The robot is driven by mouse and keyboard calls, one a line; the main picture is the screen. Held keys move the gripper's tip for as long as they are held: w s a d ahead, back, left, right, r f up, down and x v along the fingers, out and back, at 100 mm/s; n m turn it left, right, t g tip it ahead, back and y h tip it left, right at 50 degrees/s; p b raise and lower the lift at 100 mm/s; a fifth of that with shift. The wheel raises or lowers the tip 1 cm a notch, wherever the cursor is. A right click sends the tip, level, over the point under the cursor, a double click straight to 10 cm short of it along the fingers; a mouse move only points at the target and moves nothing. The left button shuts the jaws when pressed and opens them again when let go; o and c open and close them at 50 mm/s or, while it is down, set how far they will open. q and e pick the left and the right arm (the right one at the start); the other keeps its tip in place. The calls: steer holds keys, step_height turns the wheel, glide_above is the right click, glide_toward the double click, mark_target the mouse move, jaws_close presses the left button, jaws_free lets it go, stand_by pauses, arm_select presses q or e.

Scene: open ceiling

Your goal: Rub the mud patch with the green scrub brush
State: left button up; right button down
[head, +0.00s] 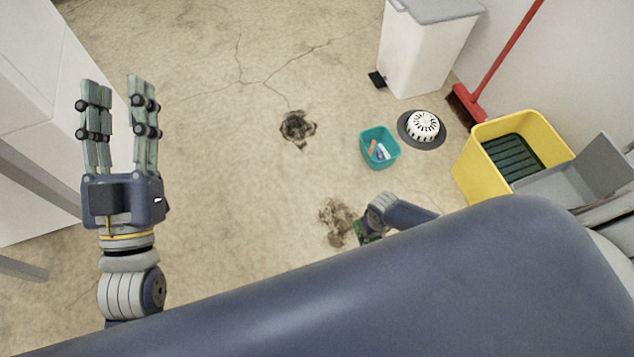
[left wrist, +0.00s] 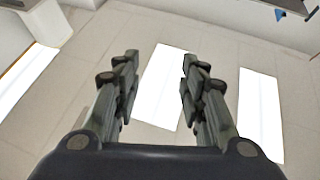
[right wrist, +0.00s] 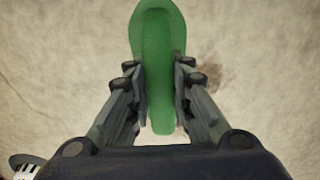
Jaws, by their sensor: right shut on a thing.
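The green scrub brush is held in my right gripper (right wrist: 158,68); its green body (right wrist: 158,35) fills the middle of the right wrist view. Part of the brush (head: 368,232) also shows in the head view, mostly hidden by my arm. The brown mud patch (head: 338,218) is on the floor just left of the brush. In the right wrist view a brown stain (right wrist: 212,78) shows right of the brush. I cannot tell whether the brush touches the floor. My left gripper (head: 118,92) is open and empty, raised at the left.
A dark, broken patch (head: 297,128) with cracks lies farther back. A teal bin (head: 365,147), a white slotted dome (head: 424,126), a yellow bucket (head: 478,165), a red broom (head: 466,103) and a white bin (head: 420,60) stand right. Floor left of the mud is clear.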

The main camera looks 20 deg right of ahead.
steer(key=shift+r+p, duration=0.4)
steer(key=shift+r, duration=0.05)
steer(key=shift+r+p, duration=0.8)
steer(key=shift+p, duration=0.05)
arm_select(q)
step_height(320, 180, down, 16)
steer(key=a+g+y, duration=0.2)
steer(key=g+y, duration=0.1)
steer(key=g, duration=0.6)
steer(key=shift+w+a+p, duration=0.3)
steer(key=shift+p, duration=0.15)
arm_select(e)
steer(key=shift+r, duration=0.4)
